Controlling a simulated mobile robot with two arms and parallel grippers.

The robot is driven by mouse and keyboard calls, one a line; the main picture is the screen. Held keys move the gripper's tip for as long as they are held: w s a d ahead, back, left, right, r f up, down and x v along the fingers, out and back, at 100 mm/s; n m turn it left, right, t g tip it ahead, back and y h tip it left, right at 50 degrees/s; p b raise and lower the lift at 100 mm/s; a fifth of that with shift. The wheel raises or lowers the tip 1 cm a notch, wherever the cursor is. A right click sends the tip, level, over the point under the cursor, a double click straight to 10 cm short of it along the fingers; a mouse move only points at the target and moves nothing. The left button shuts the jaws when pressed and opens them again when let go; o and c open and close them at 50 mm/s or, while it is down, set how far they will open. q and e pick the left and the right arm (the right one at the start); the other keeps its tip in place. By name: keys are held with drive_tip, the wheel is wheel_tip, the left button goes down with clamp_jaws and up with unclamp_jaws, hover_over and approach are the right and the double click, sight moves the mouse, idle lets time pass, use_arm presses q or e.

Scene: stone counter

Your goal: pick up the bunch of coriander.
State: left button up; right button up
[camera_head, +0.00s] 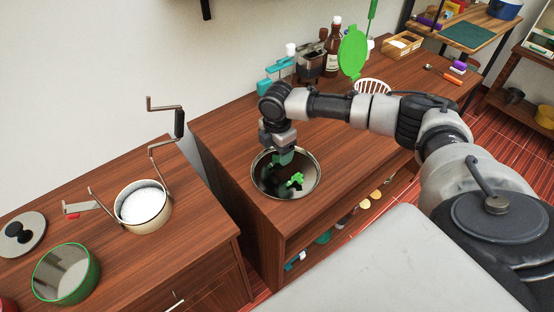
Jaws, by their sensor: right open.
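The bunch of coriander (295,180) is a small bright green clump in a round, shiny, dark-looking bowl (256,183) on the wooden counter. My right gripper (284,160) reaches down over the back part of the bowl, pointing downward. It is open, just above and behind the coriander, and appears apart from it. A darker green patch shows at the fingers; I cannot tell whether it is part of the gripper. My left gripper is not in view.
A pot of white contents (142,205) with a hand crank above it and a green-rimmed pot (66,274) stand on the left counter. Bottles (333,50) and a green upright item (353,52) stand behind my right arm. Counter left of the bowl is clear.

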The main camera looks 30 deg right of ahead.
sight(277, 158)
drive_tip(key=shift+f, duration=1.55)
drive_tip(key=shift+c, duration=0.4)
drive_tip(key=c, duration=0.8)
drive_tip(key=shift+r, duration=0.15)
drive_tip(key=shift+c, duration=0.2)
